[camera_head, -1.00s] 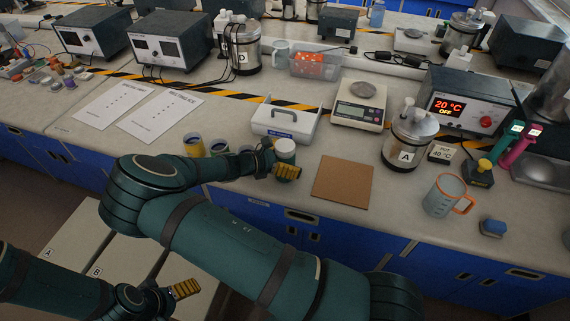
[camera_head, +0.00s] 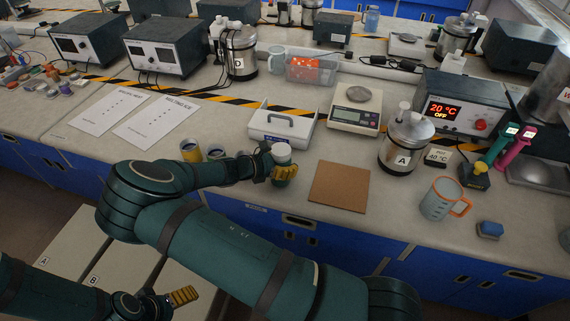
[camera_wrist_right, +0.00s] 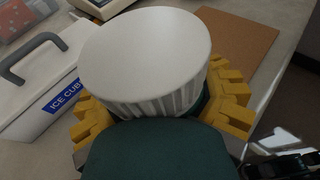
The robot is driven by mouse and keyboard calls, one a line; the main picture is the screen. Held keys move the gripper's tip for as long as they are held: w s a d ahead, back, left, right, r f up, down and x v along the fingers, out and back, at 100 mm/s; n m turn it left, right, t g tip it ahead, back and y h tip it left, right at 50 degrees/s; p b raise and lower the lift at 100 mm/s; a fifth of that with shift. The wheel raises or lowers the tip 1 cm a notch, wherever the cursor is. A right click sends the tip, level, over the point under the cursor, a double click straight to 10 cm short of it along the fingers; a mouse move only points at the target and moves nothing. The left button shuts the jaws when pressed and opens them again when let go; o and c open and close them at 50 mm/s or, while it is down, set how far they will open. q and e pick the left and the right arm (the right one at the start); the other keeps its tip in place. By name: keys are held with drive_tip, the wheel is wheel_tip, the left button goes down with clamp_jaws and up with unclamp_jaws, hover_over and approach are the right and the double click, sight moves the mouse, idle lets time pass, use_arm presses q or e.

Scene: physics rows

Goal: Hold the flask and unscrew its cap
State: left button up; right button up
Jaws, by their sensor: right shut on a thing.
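The flask (camera_head: 282,158), with a wide white cap and a dark green body, is upright near the front edge of the bench. My right gripper (camera_head: 282,172) is shut on it, with yellow fingers around the body below the cap. In the right wrist view the ribbed white cap (camera_wrist_right: 148,55) fills the middle. The right gripper's fingers (camera_wrist_right: 160,112) show on both sides beneath it, and most of the flask body is hidden. My left gripper (camera_head: 184,295) is low at the left, away from the flask, with only a yellow finger part clear.
A cork-coloured board (camera_head: 339,187) lies right of the flask. A white ice-cube box (camera_head: 281,127) stands behind it. Yellow-banded containers (camera_head: 191,150) stand left, partly behind my right arm. A mug (camera_head: 441,199) and steel vessel A (camera_head: 404,143) stand further right.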

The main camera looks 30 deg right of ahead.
sight(287, 147)
wheel_tip(287, 147, up, 10)
drive_tip(key=shift+f+p, duration=0.15)
drive_tip(key=shift+p, duration=0.8)
drive_tip(key=shift+o, duration=1.2)
drive_tip(key=shift+c, duration=1.2)
